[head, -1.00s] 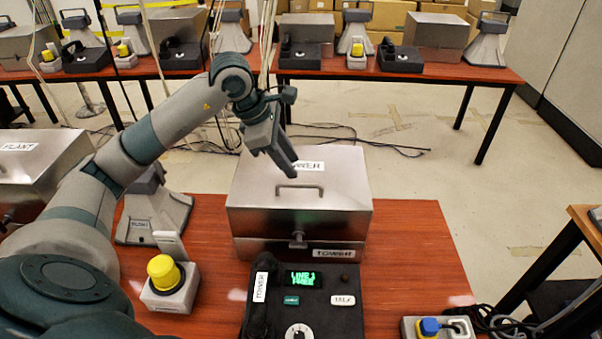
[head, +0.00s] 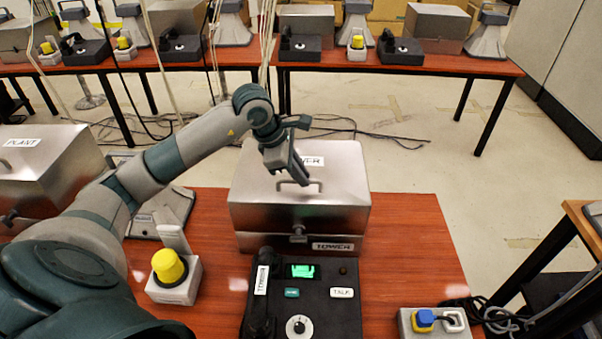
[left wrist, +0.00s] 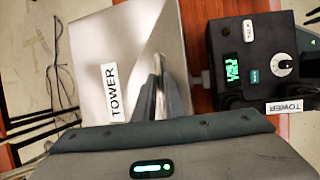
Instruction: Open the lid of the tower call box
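The tower call box (head: 255,210) is a silver metal box with a TOWER label on top and another on its front. Its lid is down, and a latch (head: 298,233) shows at the front. A bar handle (head: 300,183) lies on the lid. My left gripper (head: 291,178) is low over the lid at this handle, pointing down. In the left wrist view the fingers (left wrist: 172,88) look close together over the lid beside the TOWER label, with the handle (left wrist: 157,66) at their tips. I cannot tell whether they grip it. My right gripper is out of view.
A black TOWER phone (head: 318,300) with a lit green display stands directly in front of the box. A yellow-capped button (head: 170,275) is at left, a blue-capped one (head: 424,321) at front right. A PLANT box (head: 50,165) stands further left. The tabletop right of the box is clear.

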